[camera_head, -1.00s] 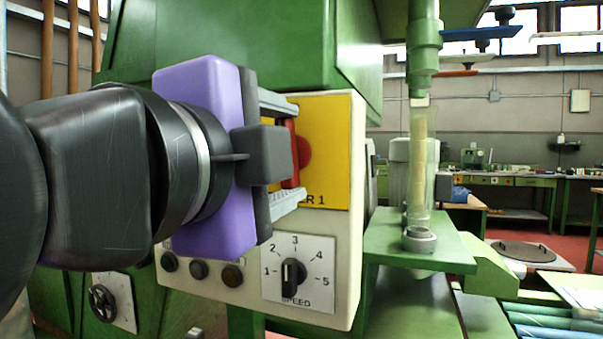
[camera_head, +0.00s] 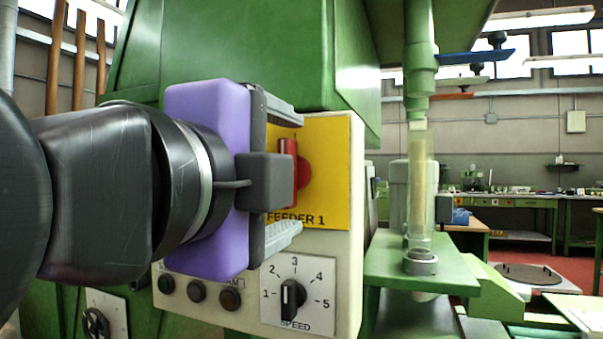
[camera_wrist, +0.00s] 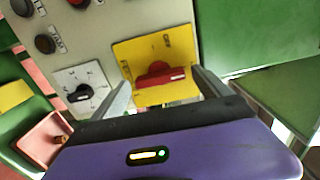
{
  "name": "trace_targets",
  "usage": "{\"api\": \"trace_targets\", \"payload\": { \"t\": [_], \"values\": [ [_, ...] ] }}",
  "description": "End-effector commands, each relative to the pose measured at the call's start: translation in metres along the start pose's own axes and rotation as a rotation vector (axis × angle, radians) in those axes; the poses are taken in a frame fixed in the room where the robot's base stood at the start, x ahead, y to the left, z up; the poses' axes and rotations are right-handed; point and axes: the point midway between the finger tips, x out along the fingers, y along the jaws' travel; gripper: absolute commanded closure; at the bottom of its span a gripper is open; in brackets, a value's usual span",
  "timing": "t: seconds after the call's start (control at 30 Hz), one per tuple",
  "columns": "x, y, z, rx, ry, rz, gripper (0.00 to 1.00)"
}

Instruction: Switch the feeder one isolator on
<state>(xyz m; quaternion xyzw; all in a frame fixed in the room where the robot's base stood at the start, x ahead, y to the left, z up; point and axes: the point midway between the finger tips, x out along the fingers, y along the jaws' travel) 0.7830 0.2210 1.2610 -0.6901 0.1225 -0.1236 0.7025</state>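The feeder one isolator is a red rotary handle (camera_head: 291,170) on a yellow plate (camera_head: 335,180) lettered FEEDER 1, on a cream control box. In the wrist view the red handle (camera_wrist: 160,74) lies across the yellow plate, between my finger tips. In the head view the handle's bar stands upright. My gripper (camera_head: 285,170), with a purple body, is in front of the plate with its fingers spread above and below the handle. It is open, with gaps between the fingers and the handle. Part of the handle is hidden behind my gripper's dark block.
A speed dial (camera_head: 291,299), its pointer near 3, and several round buttons (camera_head: 196,291) sit below the isolator. The green machine (camera_head: 260,60) rises behind. A clear tube (camera_head: 419,190) stands on a green shelf (camera_head: 420,268) to the right.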

Motion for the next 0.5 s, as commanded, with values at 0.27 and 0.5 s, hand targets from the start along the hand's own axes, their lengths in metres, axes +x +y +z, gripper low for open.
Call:
{"api": "trace_targets", "payload": {
  "t": [0.27,0.5],
  "values": [
    [-0.002,0.0,0.001,-0.002,-0.002,-0.001,0.13],
    [-0.031,-0.001,0.001,-0.002,-0.005,-0.002,0.13]
  ]
}}
